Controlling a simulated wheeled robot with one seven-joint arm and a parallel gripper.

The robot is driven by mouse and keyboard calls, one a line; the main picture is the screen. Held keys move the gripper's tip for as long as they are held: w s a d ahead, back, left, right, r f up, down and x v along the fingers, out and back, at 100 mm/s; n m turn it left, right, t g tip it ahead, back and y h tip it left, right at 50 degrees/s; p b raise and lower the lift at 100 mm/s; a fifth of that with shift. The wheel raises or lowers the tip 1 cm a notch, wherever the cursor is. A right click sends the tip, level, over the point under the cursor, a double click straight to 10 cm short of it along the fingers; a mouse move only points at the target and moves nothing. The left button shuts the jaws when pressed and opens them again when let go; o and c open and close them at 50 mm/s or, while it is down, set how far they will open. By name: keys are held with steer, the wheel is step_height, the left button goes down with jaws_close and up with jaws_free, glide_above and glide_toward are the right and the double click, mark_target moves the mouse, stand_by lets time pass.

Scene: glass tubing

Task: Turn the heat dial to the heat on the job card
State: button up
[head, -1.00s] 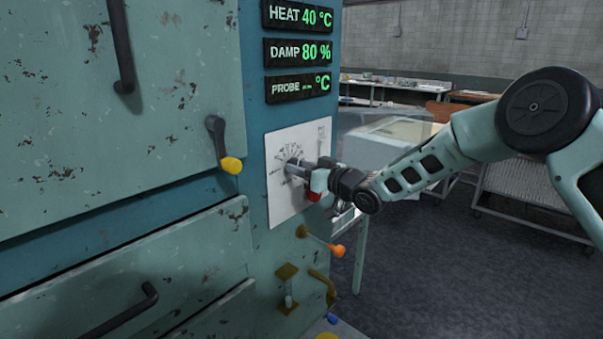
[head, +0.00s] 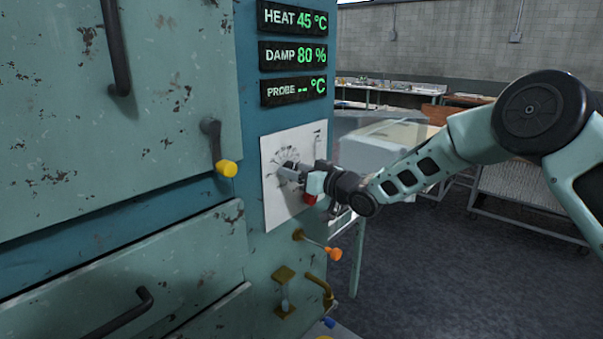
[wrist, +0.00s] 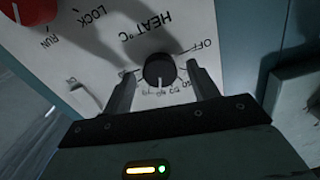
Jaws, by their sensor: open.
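The heat dial (wrist: 159,69) is a round black knob with a pale pointer line on a white panel (wrist: 225,25) marked HEAT °C. My gripper (wrist: 161,84) is open, with one finger on each side of the dial; gaps show between the fingers and the knob. In the head view my gripper (head: 297,174) is at the white panel (head: 277,215) and hides the dial. The heat display (head: 295,18) reads 45 °C. I cannot make out a job card in either view.
A red knob (wrist: 28,10) sits by the words LOCK and RUN. Below the panel are an orange-tipped lever (head: 333,253) and brass fittings (head: 285,278). A yellow-tipped handle (head: 227,167) is on the cabinet door at left.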

steer(key=b+v, duration=0.5)
steer(key=v, duration=1.2)
steer(key=shift+s+d, duration=0.15)
steer(key=s+a+f+m+g+h, duration=0.1)
steer(key=s+f+g+h, duration=0.2)
steer(key=s, duration=0.4)
steer(key=s+a+f+g+h, duration=0.1)
steer(key=s+f+h, duration=0.35)
steer(key=s, duration=0.25)
steer(key=s+d+f+g+h, duration=0.1)
steer(key=s+d+g+h, duration=0.2)
steer(key=s, duration=0.9)
steer(key=s+d+f+g+h, duration=0.1)
steer(key=s+d+g+h, duration=0.2)
steer(key=s, duration=1)
steer(key=shift+d+g, duration=0.45)
steer(key=shift+g, duration=0.05)
